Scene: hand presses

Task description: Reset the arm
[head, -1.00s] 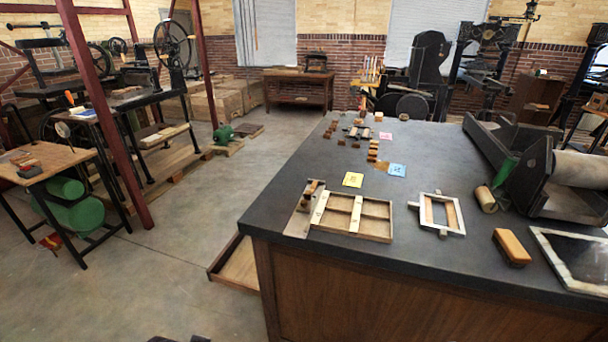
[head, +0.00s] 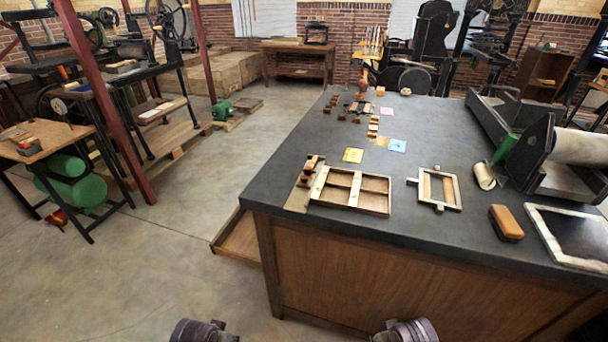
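At the bottom edge of the head view, a rounded dark part of my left arm shows left of centre, and a similar part of my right arm shows right of centre. Both are cut off by the frame. No gripper fingers show, so I cannot see whether either gripper holds anything.
On the bench top lie a divided wooden tray (head: 374,201), a small frame (head: 455,188), a wooden block (head: 506,223) and a framed dark plate (head: 565,235). A large roller press (head: 535,145) stands at right. Open floor (head: 165,260) lies left of the bench.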

